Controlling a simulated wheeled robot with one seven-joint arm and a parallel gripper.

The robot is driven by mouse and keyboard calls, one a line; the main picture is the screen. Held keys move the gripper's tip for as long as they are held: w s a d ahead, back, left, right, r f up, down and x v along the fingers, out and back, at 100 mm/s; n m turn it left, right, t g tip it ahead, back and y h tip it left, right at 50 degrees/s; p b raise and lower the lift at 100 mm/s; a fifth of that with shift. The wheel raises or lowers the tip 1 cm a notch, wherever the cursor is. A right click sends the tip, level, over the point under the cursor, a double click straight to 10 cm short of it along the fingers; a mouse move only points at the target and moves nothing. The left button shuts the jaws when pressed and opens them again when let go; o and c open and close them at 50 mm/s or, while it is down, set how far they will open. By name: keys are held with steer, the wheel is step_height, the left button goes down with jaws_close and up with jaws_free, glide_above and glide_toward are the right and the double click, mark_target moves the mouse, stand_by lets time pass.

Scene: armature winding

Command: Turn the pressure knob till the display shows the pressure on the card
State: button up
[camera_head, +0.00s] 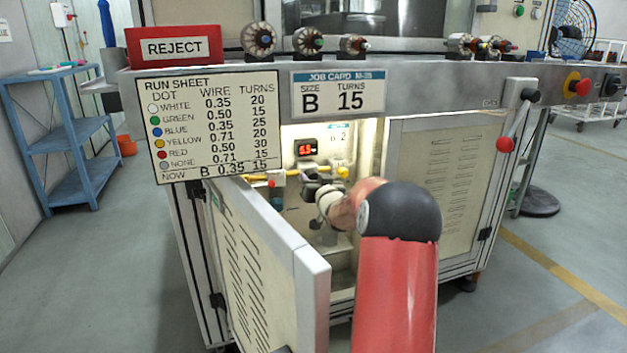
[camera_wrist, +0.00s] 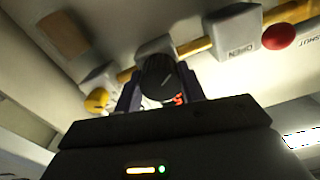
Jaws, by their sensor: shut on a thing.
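The black pressure knob (camera_wrist: 158,78) with a pale mark sits between the two fingers of my gripper (camera_wrist: 161,90) in the wrist view, and they are shut on it. In the head view my gripper (camera_head: 312,187) reaches into the open cabinet and hides the knob. A small dark display (camera_head: 306,147) with red digits is on the cabinet's back wall above my gripper; the digits are too small to read surely. A white card (camera_head: 338,133) with a blue heading is to its right, and its small print is hard to read.
A yellow pipe (camera_wrist: 197,47) runs behind the knob, with a red button (camera_wrist: 278,37) near labels OPEN and SHUT. The open cabinet door (camera_head: 268,262) stands left of my arm. The closed right door (camera_head: 436,200) is beside it. The run sheet (camera_head: 213,125) hangs above.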

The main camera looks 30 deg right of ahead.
stand_by(0.3)
steer(key=o, duration=1)
steer(key=shift+c, duration=0.2)
steer(key=v, duration=0.8)
